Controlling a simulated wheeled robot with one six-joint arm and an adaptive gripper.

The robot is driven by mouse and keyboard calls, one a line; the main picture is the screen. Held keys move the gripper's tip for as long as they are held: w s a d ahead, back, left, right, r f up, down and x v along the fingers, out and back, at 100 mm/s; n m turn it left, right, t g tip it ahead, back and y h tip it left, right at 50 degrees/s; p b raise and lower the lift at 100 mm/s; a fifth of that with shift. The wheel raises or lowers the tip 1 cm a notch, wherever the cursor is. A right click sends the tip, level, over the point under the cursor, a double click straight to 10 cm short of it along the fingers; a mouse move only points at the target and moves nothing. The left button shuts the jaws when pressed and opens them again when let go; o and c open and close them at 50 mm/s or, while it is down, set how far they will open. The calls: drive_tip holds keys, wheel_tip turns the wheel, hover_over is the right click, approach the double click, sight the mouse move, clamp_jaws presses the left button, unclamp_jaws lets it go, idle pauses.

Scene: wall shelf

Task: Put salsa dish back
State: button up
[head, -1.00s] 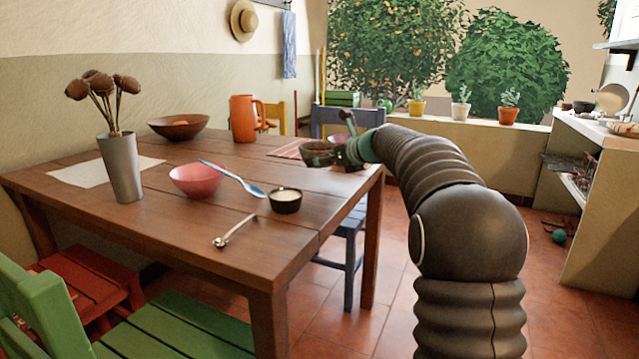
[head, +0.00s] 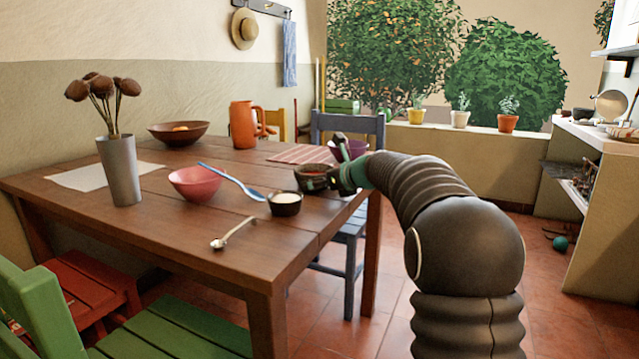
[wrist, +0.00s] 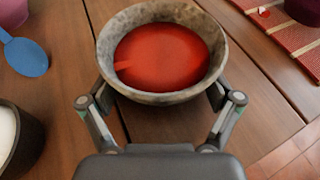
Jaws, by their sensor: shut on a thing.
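The salsa dish (wrist: 112,70) is a grey stone-like bowl with red salsa (wrist: 162,58) in it. My gripper (wrist: 160,98) is shut on the near side of the salsa dish, with one finger at each side of it. In the head view the salsa dish (head: 309,179) is at the table's right part, just behind the small dark cup, and my gripper (head: 338,178) reaches it from the right. The dish looks level. I cannot tell whether its base touches the wooden table (head: 150,235).
A dark cup of white cream (head: 285,204) stands close in front. A blue spoon (head: 232,182) and pink bowl (head: 195,184) are to the left. A striped mat (head: 300,154) and purple bowl (head: 349,149) lie behind. A small metal ladle (head: 233,233) lies nearer the front.

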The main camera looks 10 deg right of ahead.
drive_tip(key=o, duration=1.4)
drive_tip(key=shift+r, duration=0.1)
drive_tip(key=shift+s+d+r, duration=0.1)
drive_tip(key=shift+r, duration=0.05)
drive_tip(key=v, duration=1.1)
drive_tip(key=shift+s+d+p, duration=0.15)
drive_tip(key=shift+s+p, duration=0.15)
drive_tip(key=shift+p, duration=0.05)
